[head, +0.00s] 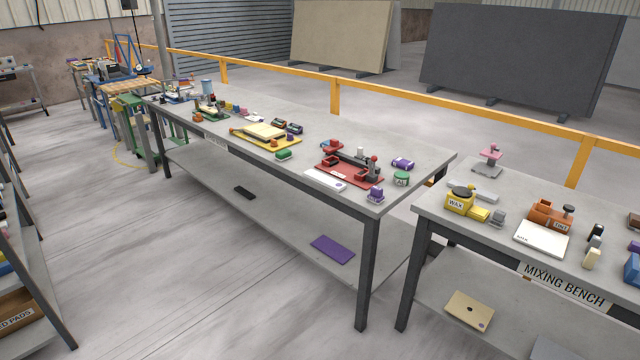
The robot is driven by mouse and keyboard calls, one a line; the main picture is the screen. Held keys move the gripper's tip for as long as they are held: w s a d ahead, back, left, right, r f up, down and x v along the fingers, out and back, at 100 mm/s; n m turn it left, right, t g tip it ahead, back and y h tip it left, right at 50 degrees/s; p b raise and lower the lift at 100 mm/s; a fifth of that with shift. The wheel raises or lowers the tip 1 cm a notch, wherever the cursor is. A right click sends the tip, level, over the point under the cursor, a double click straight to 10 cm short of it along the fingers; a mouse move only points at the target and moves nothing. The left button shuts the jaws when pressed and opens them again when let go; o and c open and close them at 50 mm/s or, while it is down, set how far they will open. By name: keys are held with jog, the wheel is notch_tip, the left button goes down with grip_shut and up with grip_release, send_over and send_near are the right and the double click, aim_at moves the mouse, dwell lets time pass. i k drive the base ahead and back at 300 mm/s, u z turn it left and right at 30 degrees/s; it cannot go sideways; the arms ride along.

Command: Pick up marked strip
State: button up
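A long white strip (322,178) with a small purple mark near its right end lies flat on the long grey workbench (410,150). It is close to the bench's front edge, in front of a red tray-like fixture (368,178). Its whole top face shows, and nothing lies on it. My gripper and arm are not in view.
A small purple item (376,196) stands right of the strip, and a green round item (401,178) lies beyond it. A yellow board (285,146) is farther left. The mixing bench (455,232) stands at right, across a narrow gap. Open floor (200,270) lies in front.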

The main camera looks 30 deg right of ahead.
aim_at(326, 181)
jog(key=z, duration=0.1)
jog(key=i, duration=0.95)
jog(key=u, duration=0.05)
